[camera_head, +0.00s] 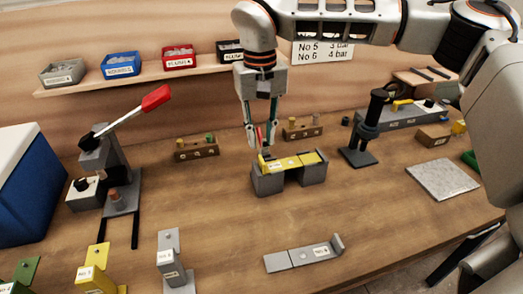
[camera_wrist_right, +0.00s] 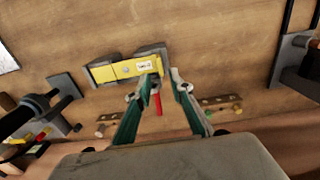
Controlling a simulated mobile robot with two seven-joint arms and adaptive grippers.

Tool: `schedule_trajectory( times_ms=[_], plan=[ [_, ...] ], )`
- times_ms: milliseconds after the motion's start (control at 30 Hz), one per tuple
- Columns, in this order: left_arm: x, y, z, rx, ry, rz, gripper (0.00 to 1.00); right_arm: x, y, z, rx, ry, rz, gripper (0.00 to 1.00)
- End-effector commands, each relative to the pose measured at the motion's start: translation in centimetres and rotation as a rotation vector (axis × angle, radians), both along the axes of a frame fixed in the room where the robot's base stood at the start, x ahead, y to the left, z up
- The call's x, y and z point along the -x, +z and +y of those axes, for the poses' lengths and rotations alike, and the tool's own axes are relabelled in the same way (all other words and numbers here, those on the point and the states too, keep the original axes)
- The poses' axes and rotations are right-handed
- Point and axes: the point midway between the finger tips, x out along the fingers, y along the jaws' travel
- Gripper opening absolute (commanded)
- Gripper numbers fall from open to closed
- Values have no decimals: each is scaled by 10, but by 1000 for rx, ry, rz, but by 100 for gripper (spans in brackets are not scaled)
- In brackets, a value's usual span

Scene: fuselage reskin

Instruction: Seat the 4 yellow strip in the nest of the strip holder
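The strip holder (camera_head: 268,184) is two dark grey blocks in the middle of the bench. A yellow strip (camera_head: 305,159) lies across it. In the right wrist view the strip (camera_wrist_right: 108,72) spans the holder (camera_wrist_right: 148,50), its white label near the right end. I cannot tell how deep the strip sits. A red upright lever (camera_wrist_right: 158,103) stands at that end. My right gripper (camera_head: 261,146) points down at the holder's left end. In the wrist view its fingers (camera_wrist_right: 160,82) are apart, the lever showing between them. My left gripper is out of view.
A grey strip plate (camera_head: 303,255) lies in front. A red-handled press (camera_head: 115,155) stands left, a black stand (camera_head: 362,150) right. Small wooden peg blocks (camera_head: 196,149) sit behind. Labelled stands (camera_head: 170,258) are at front left. Bench between holder and plate is clear.

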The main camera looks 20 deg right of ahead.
Motion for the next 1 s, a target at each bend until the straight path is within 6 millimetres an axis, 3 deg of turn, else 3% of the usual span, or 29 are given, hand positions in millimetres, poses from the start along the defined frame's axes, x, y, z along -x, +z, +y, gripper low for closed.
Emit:
schedule_trajectory(
  times_ms=[100, 300, 1000],
  plan=[
    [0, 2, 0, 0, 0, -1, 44, -1, 24, 1, 0, 0, -3, 22],
    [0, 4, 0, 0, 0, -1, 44, 0, 46, 1, 0, 0, -1, 22],
    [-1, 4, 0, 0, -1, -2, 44, 0, 50, 1, 0, 0, 0, 22]
  ],
)
